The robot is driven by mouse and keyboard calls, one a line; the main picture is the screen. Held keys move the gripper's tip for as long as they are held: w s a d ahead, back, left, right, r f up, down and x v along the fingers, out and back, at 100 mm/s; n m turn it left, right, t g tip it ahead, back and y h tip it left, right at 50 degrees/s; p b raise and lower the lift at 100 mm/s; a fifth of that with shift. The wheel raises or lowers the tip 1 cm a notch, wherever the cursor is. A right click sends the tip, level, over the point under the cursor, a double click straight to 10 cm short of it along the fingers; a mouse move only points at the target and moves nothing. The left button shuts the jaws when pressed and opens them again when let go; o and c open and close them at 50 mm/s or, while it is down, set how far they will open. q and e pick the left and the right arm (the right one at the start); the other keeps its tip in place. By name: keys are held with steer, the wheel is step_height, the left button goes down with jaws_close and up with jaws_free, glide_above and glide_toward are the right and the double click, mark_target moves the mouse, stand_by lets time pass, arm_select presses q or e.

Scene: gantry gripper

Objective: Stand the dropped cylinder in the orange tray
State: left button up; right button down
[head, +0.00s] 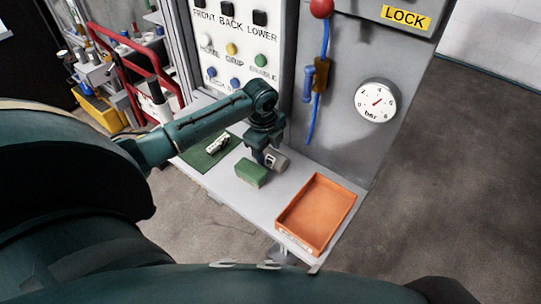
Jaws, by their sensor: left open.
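The orange tray (297,244) lies flat on the right part of the light grey shelf and looks empty. A grey cylinder (279,161) is behind the green block, close under my left gripper; it looks tipped on its side. My left gripper (265,158) points down over the shelf, open, with its fingers at the cylinder's left end. Whether the fingers touch the cylinder or straddle it cannot be told at this size. The gripper and wrist hide part of the area behind it. My right gripper is not in view.
A green block (251,174) sits just in front of the gripper. A white part (217,144) lies on a dark green mat (197,157) to the left. The button panel (233,45) and gauge (378,101) wall rise behind the shelf (262,206). Shelf between block and tray is clear.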

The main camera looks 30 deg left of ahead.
arm_select(q)
step_height(320, 180, down, 2)
steer(key=shift+w+f, duration=0.1)
steer(key=shift+w, duration=0.05)
steer(key=c, duration=1.1)
steer(key=shift+r, duration=0.25)
